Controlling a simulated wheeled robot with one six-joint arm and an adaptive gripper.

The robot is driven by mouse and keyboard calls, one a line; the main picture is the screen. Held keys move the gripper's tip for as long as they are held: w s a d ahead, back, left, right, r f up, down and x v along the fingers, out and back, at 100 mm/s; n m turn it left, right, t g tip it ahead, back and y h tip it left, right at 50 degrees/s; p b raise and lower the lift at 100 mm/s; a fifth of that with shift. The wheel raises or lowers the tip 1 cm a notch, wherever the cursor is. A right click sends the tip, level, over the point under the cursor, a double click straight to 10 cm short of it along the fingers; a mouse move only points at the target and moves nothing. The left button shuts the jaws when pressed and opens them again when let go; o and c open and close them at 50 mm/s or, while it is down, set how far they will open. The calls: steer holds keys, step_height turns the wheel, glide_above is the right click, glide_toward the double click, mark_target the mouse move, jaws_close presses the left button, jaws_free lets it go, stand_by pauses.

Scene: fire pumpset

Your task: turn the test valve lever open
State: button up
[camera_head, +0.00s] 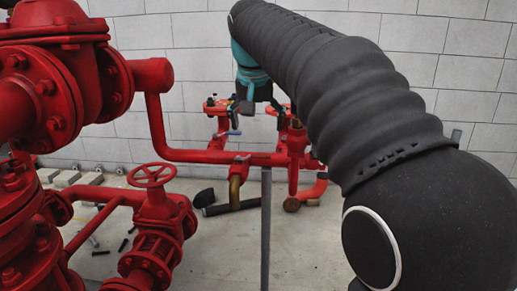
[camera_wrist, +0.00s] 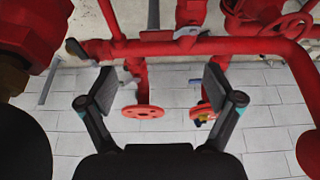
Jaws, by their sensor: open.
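A small blue lever (camera_head: 228,133), apparently the test valve lever, sticks out sideways from a red riser, below a red handwheel (camera_head: 215,106) in the head view. In the wrist view a bit of blue (camera_wrist: 195,81), likely the same lever, shows just left of the right finger, partly hidden. My gripper (camera_wrist: 156,85) is open and empty, its two dark pads apart on either side of the picture. In the head view my gripper (camera_head: 258,98) is small and dark in front of the wall, right of the lever. I see no contact with the lever.
A horizontal red pipe (camera_head: 220,156) runs below the lever and crosses the top of the wrist view (camera_wrist: 155,48). A large red handwheel valve (camera_head: 152,175) and pump piping fill the left. A grey post (camera_head: 266,225) stands in front. Loose parts lie on the floor.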

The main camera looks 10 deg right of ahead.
mark_target(259, 155)
steer(key=x, duration=0.8)
steer(key=shift+w+f, duration=0.1)
steer(key=shift+f, duration=0.15)
